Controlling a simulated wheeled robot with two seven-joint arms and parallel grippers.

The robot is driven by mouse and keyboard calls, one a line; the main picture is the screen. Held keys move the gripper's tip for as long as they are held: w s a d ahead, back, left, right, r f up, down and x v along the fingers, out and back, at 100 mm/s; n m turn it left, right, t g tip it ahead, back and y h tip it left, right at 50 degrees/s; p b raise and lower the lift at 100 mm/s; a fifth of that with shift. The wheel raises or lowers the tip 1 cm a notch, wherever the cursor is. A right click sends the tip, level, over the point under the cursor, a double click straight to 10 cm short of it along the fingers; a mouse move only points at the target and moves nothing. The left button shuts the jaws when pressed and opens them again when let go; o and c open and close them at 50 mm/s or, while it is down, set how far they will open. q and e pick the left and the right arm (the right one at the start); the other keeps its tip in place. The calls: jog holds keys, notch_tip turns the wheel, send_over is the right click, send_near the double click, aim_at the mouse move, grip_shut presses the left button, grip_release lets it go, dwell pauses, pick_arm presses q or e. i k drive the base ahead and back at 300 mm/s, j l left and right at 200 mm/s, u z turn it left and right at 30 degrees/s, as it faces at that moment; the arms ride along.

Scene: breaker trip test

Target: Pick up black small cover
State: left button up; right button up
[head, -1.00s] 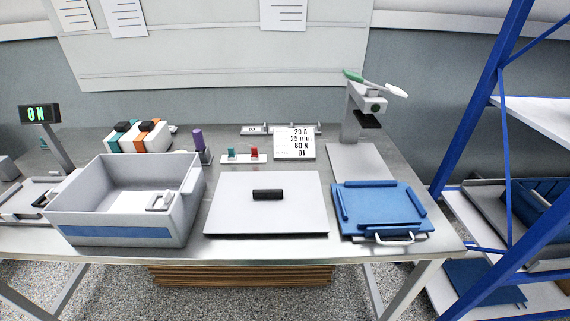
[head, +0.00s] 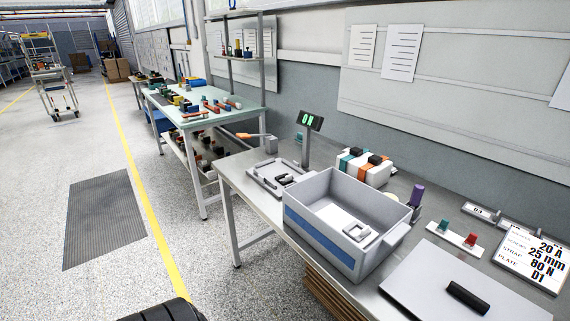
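No part is plainly marked as the black small cover. A small black piece (head: 284,180) lies on the grey fixture tray (head: 262,176) at the left end of the steel bench. A black bar (head: 467,297) sits on the flat grey plate (head: 425,283) at lower right. Black tops also show on the white, teal and orange blocks (head: 364,168) behind the bin. Which of these is the cover I cannot tell. Neither of my grippers is in view.
An open grey bin (head: 318,238) with a pale part inside stands near the bench's front edge. A lit display (head: 311,120) rises behind the fixture tray. A light-green table (head: 205,104) with parts stands beyond.

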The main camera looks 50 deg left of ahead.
aim_at(289, 178)
jog(key=u, duration=1.6)
jog(key=z, duration=0.4)
jog(key=j+z, duration=0.25)
jog(key=z, duration=0.15)
jog(key=i+j+z, duration=0.1)
jog(key=j+z, duration=0.15)
jog(key=z, duration=0.15)
jog(key=j+z, duration=0.25)
jog(key=z, duration=0.15)
jog(key=j+z, duration=0.25)
jog(key=z, duration=0.15)
jog(key=k, duration=0.05)
